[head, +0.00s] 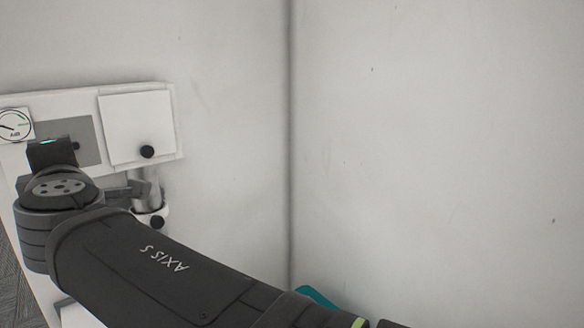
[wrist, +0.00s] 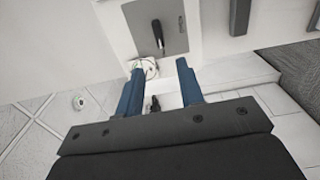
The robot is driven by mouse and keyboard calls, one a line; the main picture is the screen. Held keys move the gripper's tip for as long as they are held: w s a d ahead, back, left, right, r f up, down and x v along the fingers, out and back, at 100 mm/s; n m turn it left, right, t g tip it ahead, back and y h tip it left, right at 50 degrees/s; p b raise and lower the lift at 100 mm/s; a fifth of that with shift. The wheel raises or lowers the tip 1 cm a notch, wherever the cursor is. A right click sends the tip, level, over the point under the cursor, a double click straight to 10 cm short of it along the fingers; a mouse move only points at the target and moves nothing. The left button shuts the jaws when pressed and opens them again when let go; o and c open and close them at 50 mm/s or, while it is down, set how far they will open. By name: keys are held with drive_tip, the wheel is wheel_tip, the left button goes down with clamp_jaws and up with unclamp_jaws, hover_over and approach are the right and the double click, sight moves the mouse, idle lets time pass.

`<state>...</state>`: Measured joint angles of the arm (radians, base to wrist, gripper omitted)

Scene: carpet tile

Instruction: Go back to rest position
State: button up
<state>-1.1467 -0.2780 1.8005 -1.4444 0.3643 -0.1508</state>
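My gripper (wrist: 160,67) shows in the wrist view with its two blue fingers well apart. It is open, and I see nothing clamped between the fingers. A white ring-like part (wrist: 147,66) shows close to the left fingertip; I cannot tell whether they touch. In the head view my dark arm reaches from the bottom right to the left, in front of a white panel (head: 84,97). The fingertips cannot be made out clearly there.
The panel carries an air gauge (head: 14,125), a grey plate (head: 88,153) and a white square plate (head: 126,122) with a black knob (head: 147,152). A metal cylinder (head: 147,185) sits below, close to my wrist. Plain walls (head: 430,140) meet in a corner; space before them looks clear.

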drive_tip(key=w+a+m, duration=0.6)
drive_tip(key=w+m, duration=0.1)
drive_tip(key=m, duration=0.2)
drive_tip(key=shift+w+a+r+m, duration=0.2)
drive_tip(key=shift+a+r+m, duration=0.2)
drive_tip(key=shift+r, duration=0.05)
idle(0.4)
idle(0.5)
drive_tip(key=s+d+n, duration=0.7)
drive_tip(key=s+d, duration=0.5)
drive_tip(key=d, duration=0.1)
drive_tip(key=x, duration=1.7)
drive_tip(key=shift+w+a+f, duration=0.25)
drive_tip(key=shift+f, duration=0.3)
